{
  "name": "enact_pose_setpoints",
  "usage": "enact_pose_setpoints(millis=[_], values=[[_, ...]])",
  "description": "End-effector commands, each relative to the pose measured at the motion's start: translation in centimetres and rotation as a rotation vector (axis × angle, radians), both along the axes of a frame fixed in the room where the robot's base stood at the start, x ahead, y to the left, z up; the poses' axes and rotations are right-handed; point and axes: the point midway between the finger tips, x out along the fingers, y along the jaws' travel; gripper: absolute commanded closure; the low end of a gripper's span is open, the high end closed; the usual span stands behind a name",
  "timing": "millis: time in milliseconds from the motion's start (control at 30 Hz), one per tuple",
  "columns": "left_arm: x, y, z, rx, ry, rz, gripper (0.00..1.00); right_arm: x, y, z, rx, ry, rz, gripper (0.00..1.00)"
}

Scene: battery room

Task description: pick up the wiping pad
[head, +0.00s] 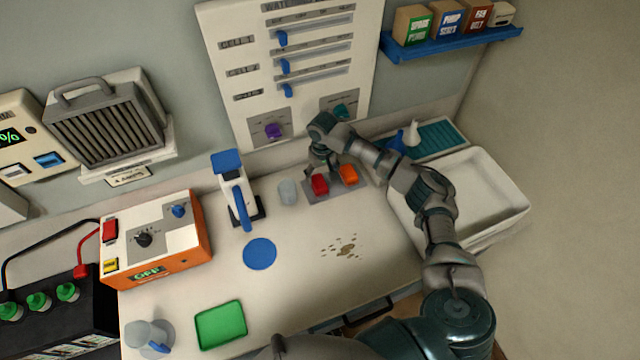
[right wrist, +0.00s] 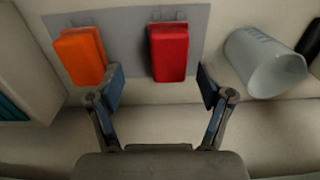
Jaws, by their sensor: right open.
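A red block (head: 320,185) and an orange block (head: 349,174) sit side by side on a grey plate (head: 333,190) at the back of the bench. They look like pads, but I cannot tell for sure which is the wiping pad. My right gripper (head: 324,168) is just above and behind the red block. In the right wrist view the right gripper (right wrist: 160,85) is open and empty. The red block (right wrist: 168,52) lies ahead, between the lines of its fingers. The orange block (right wrist: 80,56) is just outside the left finger. My left gripper is not in view.
A pale cup (head: 287,192) stands close left of the red block. A white tray (head: 488,196) is at the right. Brown crumbs (head: 346,248) lie mid-bench. A blue disc (head: 260,253) and a green tray (head: 221,324) lie left and in front. The wall panel (head: 295,75) rises behind.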

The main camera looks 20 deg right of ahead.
Motion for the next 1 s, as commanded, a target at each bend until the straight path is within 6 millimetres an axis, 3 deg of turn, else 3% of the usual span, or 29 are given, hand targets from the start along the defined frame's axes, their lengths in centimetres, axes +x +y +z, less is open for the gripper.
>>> enact_pose_setpoints(millis=[133, 300, 567, 833, 1000], values=[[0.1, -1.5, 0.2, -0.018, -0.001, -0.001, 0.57, -0.6, 0.6, -2.2, -0.003, 0.002, 0.002, 0.21], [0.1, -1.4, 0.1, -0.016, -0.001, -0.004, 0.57, -0.6, 1.0, -4.3, -0.005, 0.002, 0.002, 0.21], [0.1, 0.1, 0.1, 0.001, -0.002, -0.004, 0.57, -0.7, 0.6, -4.7, -0.001, 0.001, 0.002, 0.21], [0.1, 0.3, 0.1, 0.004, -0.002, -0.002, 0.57, -0.7, 0.4, -4.8, 0.000, 0.002, 0.002, 0.85], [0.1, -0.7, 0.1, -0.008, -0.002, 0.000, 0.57, -0.7, 0.5, -4.8, -0.002, 0.002, 0.002, 0.85]])
